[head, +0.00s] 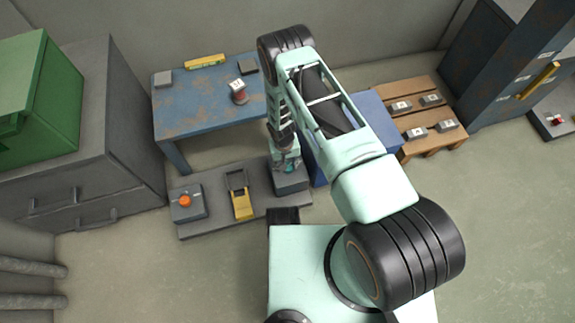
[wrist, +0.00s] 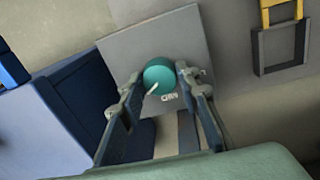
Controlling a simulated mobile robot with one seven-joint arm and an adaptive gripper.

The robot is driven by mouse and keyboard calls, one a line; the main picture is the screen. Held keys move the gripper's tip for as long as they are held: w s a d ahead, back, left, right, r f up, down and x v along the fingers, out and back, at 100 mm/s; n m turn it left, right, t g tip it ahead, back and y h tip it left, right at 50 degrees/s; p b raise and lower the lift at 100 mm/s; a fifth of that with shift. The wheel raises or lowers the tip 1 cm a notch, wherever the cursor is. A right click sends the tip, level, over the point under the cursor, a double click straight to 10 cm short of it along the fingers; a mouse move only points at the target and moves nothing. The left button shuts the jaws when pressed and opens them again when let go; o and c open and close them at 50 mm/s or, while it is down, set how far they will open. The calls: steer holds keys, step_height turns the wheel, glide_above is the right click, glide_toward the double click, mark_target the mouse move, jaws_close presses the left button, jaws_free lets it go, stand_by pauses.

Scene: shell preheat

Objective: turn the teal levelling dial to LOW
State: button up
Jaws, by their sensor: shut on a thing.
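The teal dial (wrist: 159,72) is a round knob on a grey housing (wrist: 120,48) in the wrist view. Its pale pointer line runs toward the lower left of that picture. A small white label (wrist: 169,97) lies just below the dial, too small to read surely. My gripper (wrist: 158,78) is shut on the dial, with one finger at each side. In the head view my gripper (head: 287,163) is over the dark grey housing (head: 291,185), and my arm hides most of the dial.
The housing stands on a low grey platform (head: 217,222) beside a yellow-handled lever unit (head: 240,204) and a box with an orange button (head: 185,201). A blue table (head: 190,119) stands behind. A blue bin (wrist: 70,115) is close to my fingers in the wrist view.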

mark_target(290, 168)
steer(key=n+b, duration=0.1)
steer(key=n, duration=0.5)
steer(key=shift+b, duration=0.35)
steer(key=n, duration=0.3)
steer(key=n+b, duration=0.1)
steer(key=n, duration=0.2)
steer(key=shift+s+n+t+y, duration=0.1)
steer(key=shift+n+t+y, duration=0.2)
steer(key=shift+n, duration=0.1)
steer(key=n+b, duration=0.1)
steer(key=n, duration=0.5)
steer(key=shift+d, duration=0.1)
steer(key=n, duration=0.6)
steer(key=shift+n+y, duration=0.3)
steer(key=shift+y, duration=0.1)
steer(key=o, duration=1.2)
steer(key=shift+c, duration=0.2)
step_height(290, 168, up, 12)
steer(key=shift+s+d, duration=0.25)
steer(key=shift+d, duration=0.15)
